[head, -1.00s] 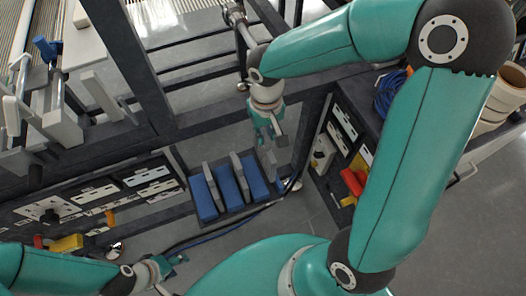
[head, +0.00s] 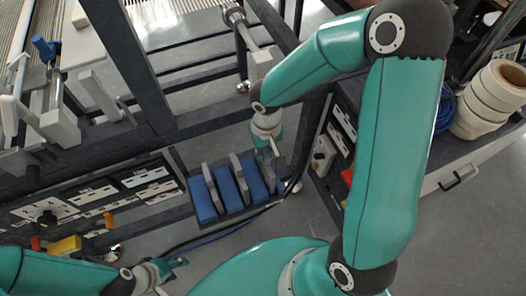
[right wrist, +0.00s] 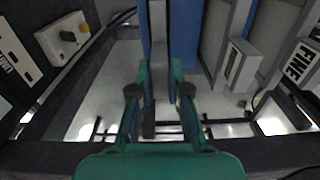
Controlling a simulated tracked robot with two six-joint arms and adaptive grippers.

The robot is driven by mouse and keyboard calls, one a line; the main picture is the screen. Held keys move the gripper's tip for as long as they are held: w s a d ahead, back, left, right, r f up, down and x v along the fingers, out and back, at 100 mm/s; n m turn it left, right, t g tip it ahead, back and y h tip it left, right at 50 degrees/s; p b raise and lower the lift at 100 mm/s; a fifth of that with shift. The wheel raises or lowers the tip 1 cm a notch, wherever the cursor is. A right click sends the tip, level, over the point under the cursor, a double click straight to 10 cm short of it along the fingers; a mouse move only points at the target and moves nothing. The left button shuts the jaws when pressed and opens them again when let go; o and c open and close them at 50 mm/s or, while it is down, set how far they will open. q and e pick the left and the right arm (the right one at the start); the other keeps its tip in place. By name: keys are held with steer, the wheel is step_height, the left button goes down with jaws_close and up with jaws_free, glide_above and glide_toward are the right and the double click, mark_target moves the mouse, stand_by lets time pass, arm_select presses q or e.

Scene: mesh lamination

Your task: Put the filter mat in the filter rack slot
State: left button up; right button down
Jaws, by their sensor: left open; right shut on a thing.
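The filter rack (head: 222,212) stands low at the centre of the head view, with upright blue panels and grey plates between them. My right gripper (head: 270,150) is above the rack's right end. In the right wrist view its fingers (right wrist: 160,95) are shut on a narrow grey piece seen edge-on, which I take to be the filter mat (right wrist: 158,50). Blue surfaces show on both sides of it there. I cannot tell how deep the mat sits in the slot. My left gripper (head: 172,268) is open and empty at the lower left, away from the rack.
A dark hose (head: 225,233) lies on the floor in front. White rolls (head: 490,100) stand on the bench at the right. A grey frame is behind the rack.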

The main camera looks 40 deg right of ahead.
steer(key=c, duration=1.1)
jaws_free()
steer(key=shift+c, duration=0.2)
steer(key=shift+r, duration=0.1)
step_height(320, 180, up, 12)
steer(key=p, duration=0.1)
steer(key=shift+s, duration=0.1)
